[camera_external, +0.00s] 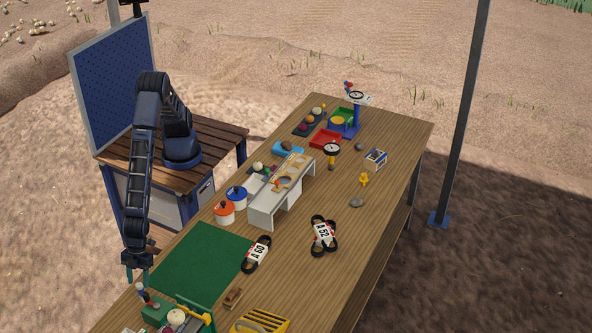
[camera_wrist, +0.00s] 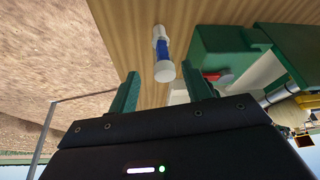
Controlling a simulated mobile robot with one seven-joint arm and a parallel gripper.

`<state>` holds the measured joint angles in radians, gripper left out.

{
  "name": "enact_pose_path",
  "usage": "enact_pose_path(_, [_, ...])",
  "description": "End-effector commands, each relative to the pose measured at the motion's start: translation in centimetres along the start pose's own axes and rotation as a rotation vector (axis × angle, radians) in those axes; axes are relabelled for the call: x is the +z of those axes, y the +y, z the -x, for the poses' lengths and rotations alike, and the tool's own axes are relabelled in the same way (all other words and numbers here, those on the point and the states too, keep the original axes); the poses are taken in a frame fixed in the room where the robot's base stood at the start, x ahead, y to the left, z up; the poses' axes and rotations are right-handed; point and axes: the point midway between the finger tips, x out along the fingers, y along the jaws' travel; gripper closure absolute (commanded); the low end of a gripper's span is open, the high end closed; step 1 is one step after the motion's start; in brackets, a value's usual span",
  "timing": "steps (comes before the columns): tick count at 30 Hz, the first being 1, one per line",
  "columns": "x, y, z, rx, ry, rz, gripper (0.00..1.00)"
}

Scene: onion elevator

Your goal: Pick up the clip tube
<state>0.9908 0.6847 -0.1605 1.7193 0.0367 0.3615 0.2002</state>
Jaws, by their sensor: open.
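A small tube with white ends and a blue middle (camera_wrist: 162,48), which looks like the clip tube, is on the wooden table in the wrist view. It lies ahead of the gap between my fingers, its near white end closest to them. In the external view a small blue and white thing (camera_external: 142,291) just below my gripper appears to be the same tube. My gripper (camera_wrist: 162,88) is open with its green fingers apart and nothing between them. In the external view my gripper (camera_external: 137,275) hangs at the table's left edge, near the front.
A green box (camera_wrist: 218,47) stands close right of the tube in the wrist view. A green mat (camera_external: 203,262) lies behind it on the table (camera_external: 375,235).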

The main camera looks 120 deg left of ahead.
Motion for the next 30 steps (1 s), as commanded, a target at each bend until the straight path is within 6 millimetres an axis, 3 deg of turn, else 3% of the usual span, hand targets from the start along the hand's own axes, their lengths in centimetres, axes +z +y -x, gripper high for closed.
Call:
enact_pose_path(5, [-0.1, -0.2, -1.2, 0.000, -0.001, 0.001, 0.51])
enact_pose_path(13, [-0.2, -0.5, -4.6, 0.000, 0.000, -0.002, 0.51])
enact_pose_path(22, [-0.2, -0.5, -5.1, 0.000, 0.002, -0.001, 0.51])
enact_pose_path(27, [-0.2, -0.5, -5.1, 0.000, 0.002, -0.001, 0.84])
enact_pose_path(30, [-0.2, -0.5, -5.1, 0.000, 0.002, -0.001, 0.99])
